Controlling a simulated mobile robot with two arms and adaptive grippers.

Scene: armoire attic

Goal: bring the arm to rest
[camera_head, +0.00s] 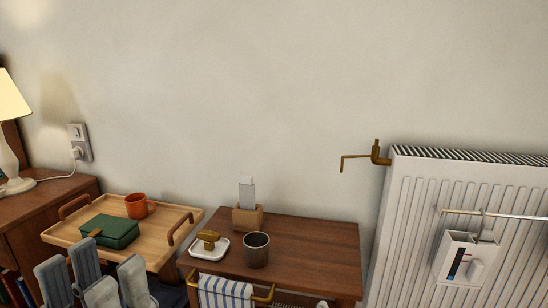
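My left gripper (92,283) is at the bottom left of the head view. Its grey fingers point up, with a gap between them and nothing held in it. It shows in front of the near edge of a wooden tray (178,216). Whether it touches anything below is hidden by the frame edge. My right gripper cannot be made out.
A green box (110,231) and orange mug (136,206) sit on the tray. A brown table (310,250) bears a dark cup (256,250), a white dish (209,248) and a wooden holder (247,218). A striped towel (225,292) hangs in front. A radiator (410,230) stands right.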

